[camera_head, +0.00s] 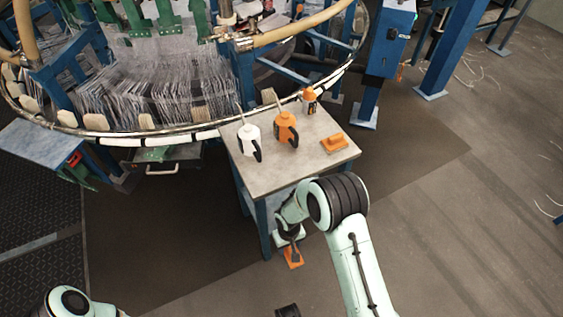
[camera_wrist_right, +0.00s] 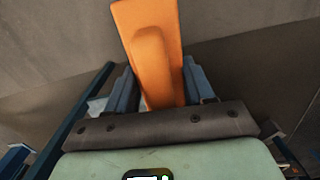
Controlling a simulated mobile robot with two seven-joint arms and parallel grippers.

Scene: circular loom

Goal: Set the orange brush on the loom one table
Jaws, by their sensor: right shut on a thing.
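My right gripper (camera_head: 290,241) is low in front of the small table (camera_head: 252,181), beside its front leg and below its top. It is shut on an orange brush (camera_head: 294,258). In the right wrist view the orange brush (camera_wrist_right: 152,30) sits between the two blue-grey fingers of the gripper (camera_wrist_right: 157,88), its long raised handle running between them. A second orange brush-like piece (camera_head: 335,143) lies on the right part of the tabletop.
The front of the tabletop is bare. The circular loom (camera_head: 150,137) curves close behind the table. A blue post (camera_head: 364,105) stands behind right.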

